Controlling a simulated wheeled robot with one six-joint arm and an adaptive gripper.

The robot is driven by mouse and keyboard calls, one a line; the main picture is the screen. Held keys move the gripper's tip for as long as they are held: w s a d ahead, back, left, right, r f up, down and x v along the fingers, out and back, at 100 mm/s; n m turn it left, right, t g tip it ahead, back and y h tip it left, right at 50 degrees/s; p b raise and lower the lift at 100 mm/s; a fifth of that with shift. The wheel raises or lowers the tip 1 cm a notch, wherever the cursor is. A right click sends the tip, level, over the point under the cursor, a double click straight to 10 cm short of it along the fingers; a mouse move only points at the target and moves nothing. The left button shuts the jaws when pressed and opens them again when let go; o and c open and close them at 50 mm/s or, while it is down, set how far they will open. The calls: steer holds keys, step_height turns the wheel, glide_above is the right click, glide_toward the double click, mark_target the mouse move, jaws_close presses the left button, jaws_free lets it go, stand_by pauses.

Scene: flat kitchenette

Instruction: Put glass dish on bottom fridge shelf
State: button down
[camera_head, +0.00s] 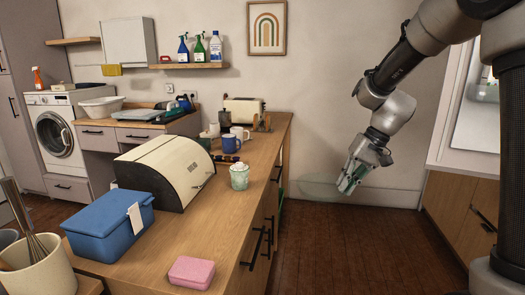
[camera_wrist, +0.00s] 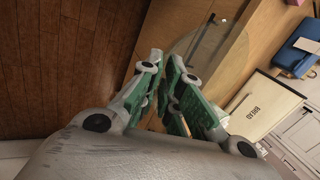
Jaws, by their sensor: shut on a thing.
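My gripper (camera_head: 350,181) is at the middle right of the head view, above the floor and to the right of the wooden counter. It is shut on the glass dish (camera_head: 318,189), a clear, faintly green-edged dish that is hard to make out against the wall and floor. In the wrist view, my gripper (camera_wrist: 168,78) has its green-padded fingers close together. The dish's clear rim (camera_wrist: 207,45) shows just beyond them as a faint curve. I cannot make out the fridge or its bottom shelf in either view.
The wooden counter (camera_head: 262,160) carries a bread box (camera_head: 160,170), a blue box (camera_head: 108,222), a pink box (camera_head: 191,272) and a green-white jar (camera_head: 239,177). A wood-fronted cabinet (camera_head: 450,212) stands at the right. The dark wood floor (camera_head: 350,245) between them is clear.

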steer(key=shift+w+a, duration=0.2)
steer(key=shift+w, duration=0.35)
steer(key=shift+w+f+n, duration=0.25)
steer(key=shift+w+n, duration=0.05)
steer(key=shift+n, duration=0.1)
steer(key=d+f, duration=0.3)
steer(key=f, duration=0.6)
steer(key=w+d+f, duration=0.1)
steer(key=d+f, duration=0.2)
steer(key=f, duration=0.7)
steer(key=shift+w, duration=0.25)
